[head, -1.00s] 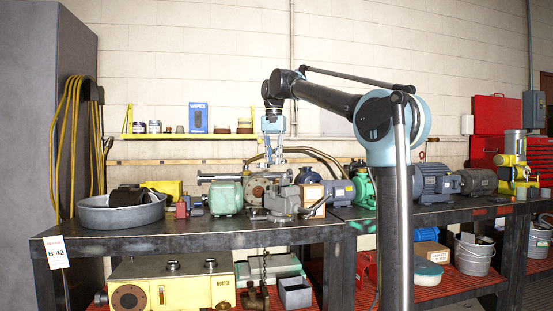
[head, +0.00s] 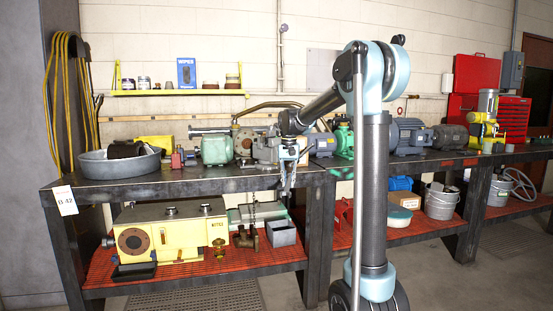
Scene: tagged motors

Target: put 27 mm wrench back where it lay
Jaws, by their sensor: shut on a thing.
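My gripper (head: 287,188) hangs pointing down at the front edge of the upper bench (head: 210,184), in the head view. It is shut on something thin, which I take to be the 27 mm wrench. The wrench is too small and too blended with the fingers to make out its shape, size mark or tilt. I cannot make out a bare spot where it lay. Part of the bench behind my wrist and arm is hidden.
Motors and pumps crowd the bench, including a green pump (head: 216,150) and a grey motor (head: 410,137). A grey round pan (head: 120,165) stands at left. The red lower shelf holds a yellow gearbox (head: 170,239) and a grey open box (head: 281,233). The bench's front strip is mostly clear.

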